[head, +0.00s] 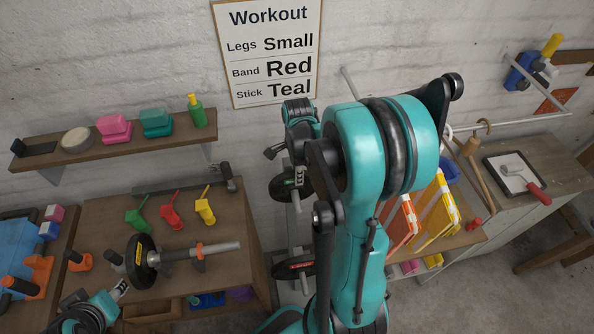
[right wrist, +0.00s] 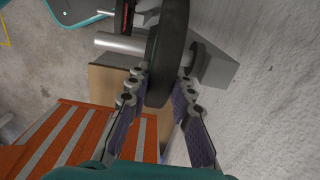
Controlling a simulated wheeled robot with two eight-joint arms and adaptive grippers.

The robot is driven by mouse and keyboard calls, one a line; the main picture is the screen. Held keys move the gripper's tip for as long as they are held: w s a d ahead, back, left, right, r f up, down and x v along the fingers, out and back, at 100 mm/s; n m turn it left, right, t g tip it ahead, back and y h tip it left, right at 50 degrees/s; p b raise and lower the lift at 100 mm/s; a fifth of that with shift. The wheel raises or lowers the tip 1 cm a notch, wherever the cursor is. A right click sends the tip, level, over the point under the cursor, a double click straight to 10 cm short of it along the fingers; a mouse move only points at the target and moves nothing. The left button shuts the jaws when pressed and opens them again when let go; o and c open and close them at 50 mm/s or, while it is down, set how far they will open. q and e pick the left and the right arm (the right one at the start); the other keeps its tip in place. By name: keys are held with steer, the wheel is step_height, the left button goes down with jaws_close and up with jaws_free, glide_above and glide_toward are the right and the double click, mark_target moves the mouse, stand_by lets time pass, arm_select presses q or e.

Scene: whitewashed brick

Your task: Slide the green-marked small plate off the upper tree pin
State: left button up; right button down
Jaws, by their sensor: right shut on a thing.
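The green-marked small plate (head: 289,187) is a dark disc on the upper pin (head: 296,203) of the plate tree. In the right wrist view the plate (right wrist: 171,40) is edge-on, with the pin (right wrist: 112,41) sticking out on its left and the grey post (right wrist: 222,65) on its right. My right gripper (right wrist: 160,84) is shut on the plate's rim, one finger on each face. In the head view my right arm hides part of it. The red-marked plate (head: 295,267) hangs on the lower pin. My left gripper (head: 122,288) is at the lower left, its fingers unclear.
A bar with a yellow-marked plate (head: 143,262) lies on the wooden bench (head: 225,225), left of the tree. A workout sign (head: 268,50) hangs above. Orange and yellow striped folding items (head: 400,228) stand right of my arm, and the wall is close behind the tree.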

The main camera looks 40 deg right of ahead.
steer(key=shift+s+a, duration=0.35)
steer(key=shift+s, duration=0.25)
steer(key=shift+s+a, duration=0.3)
steer(key=shift+s, duration=0.25)
steer(key=shift+f, duration=0.15)
steer(key=c, duration=1.3)
jaws_free()
steer(key=shift+o, duration=0.2)
step_height(320, 180, up, 12)
